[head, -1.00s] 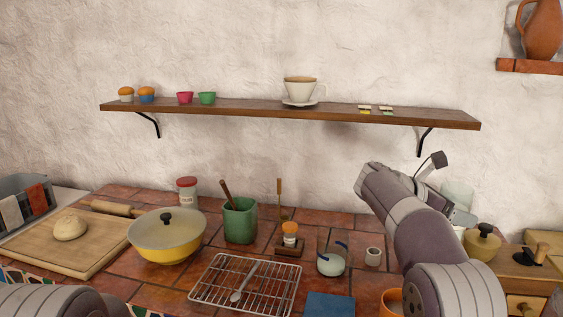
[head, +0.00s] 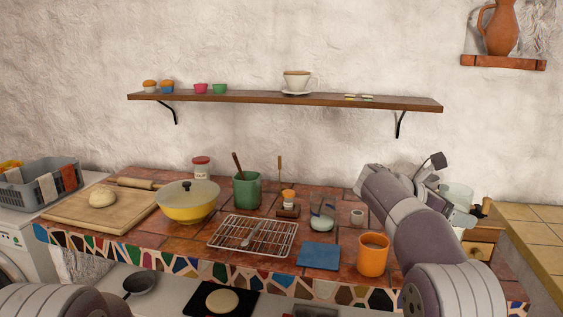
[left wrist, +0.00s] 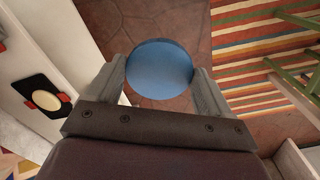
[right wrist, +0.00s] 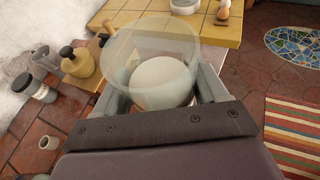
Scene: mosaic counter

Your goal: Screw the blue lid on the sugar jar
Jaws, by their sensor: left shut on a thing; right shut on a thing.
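The blue lid (left wrist: 160,68) is a flat disc held between the fingers of my left gripper (left wrist: 160,78) in the left wrist view, above the floor. In the head view only part of my left arm shows, at the bottom left. The sugar jar (right wrist: 135,45) is clear glass with white contents, held between the fingers of my right gripper (right wrist: 163,80) in the right wrist view. Its top is uncovered. In the head view the jar (head: 459,192) shows partly behind my right gripper (head: 440,190), at the right. The lid and jar are apart.
The tiled counter (head: 190,240) carries a yellow pan (head: 188,210), wire rack (head: 225,240), green crock (head: 247,192), orange cup (head: 373,258) and blue mat (head: 319,256). A shelf (head: 290,98) hangs above. A yellow-tiled surface (head: 540,235) stands at the right.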

